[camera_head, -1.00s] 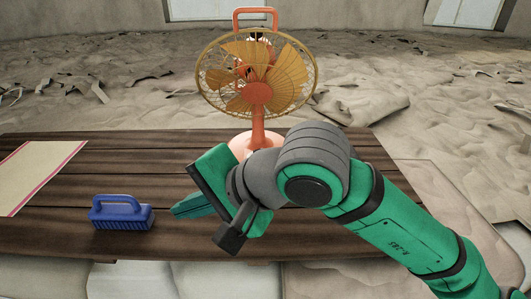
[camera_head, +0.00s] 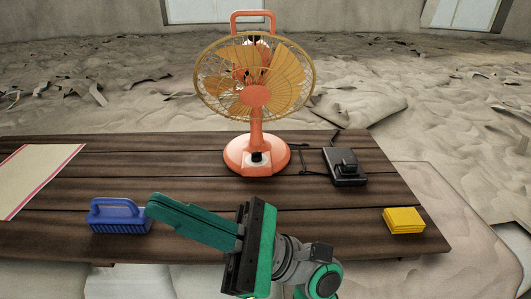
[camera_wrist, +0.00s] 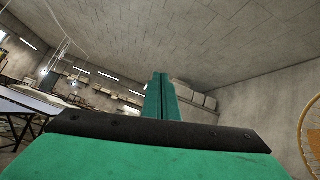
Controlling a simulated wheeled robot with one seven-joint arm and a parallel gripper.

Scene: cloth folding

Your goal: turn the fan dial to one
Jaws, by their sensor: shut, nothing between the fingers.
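The orange fan (camera_head: 256,95) stands upright at the back of the wooden table, its round base flat on the planks. Part of the fan's guard (camera_wrist: 307,135) shows at that view's right edge.
A blue brush (camera_head: 120,217) lies close to my fingertips. A black device (camera_head: 345,167) with a cord sits right of the fan, and a yellow block (camera_head: 404,220) at the right front. A beige mat (camera_head: 35,175) lies at the left. The planks before the fan are clear.

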